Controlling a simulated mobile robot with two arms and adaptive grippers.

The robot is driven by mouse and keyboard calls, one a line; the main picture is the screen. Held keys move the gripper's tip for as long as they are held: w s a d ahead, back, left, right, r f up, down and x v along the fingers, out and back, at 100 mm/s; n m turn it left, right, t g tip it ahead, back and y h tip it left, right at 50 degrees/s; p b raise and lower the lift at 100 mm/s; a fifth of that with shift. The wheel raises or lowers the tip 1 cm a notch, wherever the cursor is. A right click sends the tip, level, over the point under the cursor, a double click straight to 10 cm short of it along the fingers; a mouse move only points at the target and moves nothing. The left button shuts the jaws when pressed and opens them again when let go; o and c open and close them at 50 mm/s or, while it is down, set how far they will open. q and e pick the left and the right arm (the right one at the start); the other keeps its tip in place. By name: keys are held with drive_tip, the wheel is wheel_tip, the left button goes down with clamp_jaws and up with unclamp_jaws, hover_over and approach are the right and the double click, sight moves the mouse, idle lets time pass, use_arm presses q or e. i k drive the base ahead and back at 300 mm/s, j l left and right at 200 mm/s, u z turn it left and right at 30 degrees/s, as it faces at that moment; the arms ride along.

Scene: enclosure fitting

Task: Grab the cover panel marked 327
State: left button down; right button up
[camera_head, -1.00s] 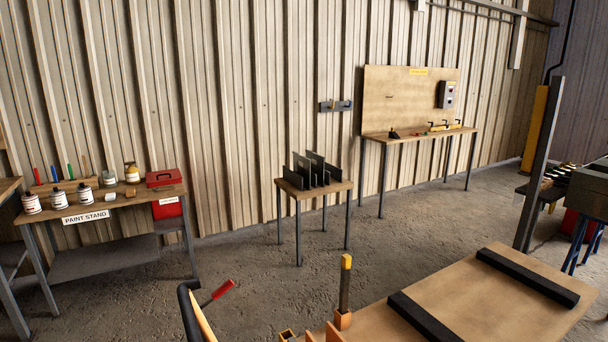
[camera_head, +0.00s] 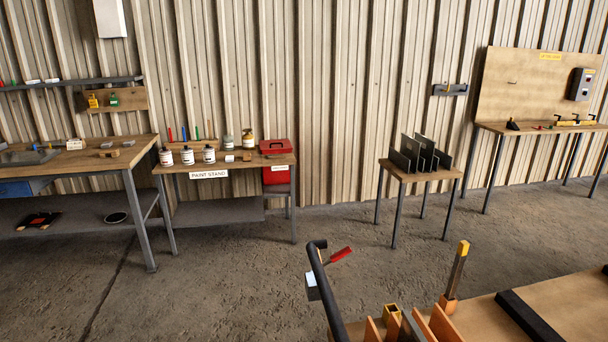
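Several dark panels (camera_head: 419,151) stand upright in a row on a small wooden-topped table (camera_head: 427,175) against the corrugated wall, right of centre. They are too small and far off for any marking to be read, so I cannot tell which is 327. Neither of my grippers shows in the head view.
A paint stand (camera_head: 225,172) with several bottles and a red toolbox stands left of the panel table. A workbench (camera_head: 70,160) is at the far left. A cart (camera_head: 585,300) with a black curved handle (camera_head: 323,280) fills the lower right. Open concrete floor (camera_head: 220,270) lies between.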

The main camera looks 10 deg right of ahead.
sight(409, 147)
drive_tip(key=i+j+u, duration=0.15)
drive_tip(key=i+j, duration=1.05)
drive_tip(key=i+z, duration=0.15)
drive_tip(key=i, duration=0.35)
drive_tip(key=i+j+z, duration=0.2)
drive_tip(key=i, duration=0.3)
drive_tip(key=i+z, duration=0.15)
drive_tip(key=i, duration=0.35)
drive_tip(key=i+j+z, duration=0.15)
drive_tip(key=i, duration=0.3)
drive_tip(key=i+l+z, duration=0.2)
drive_tip(key=i+z, duration=0.25)
drive_tip(key=i+l+z, duration=0.1)
drive_tip(key=i+z, duration=0.2)
drive_tip(key=z, duration=0.2)
drive_tip(key=i+z, duration=0.45)
drive_tip(key=i+j+z, duration=0.3)
drive_tip(key=z, duration=0.15)
drive_tip(key=i+l+u, duration=0.15)
drive_tip(key=i, duration=0.4)
drive_tip(key=i+l+u, duration=0.15)
drive_tip(key=i, duration=0.35)
drive_tip(key=l, duration=0.1)
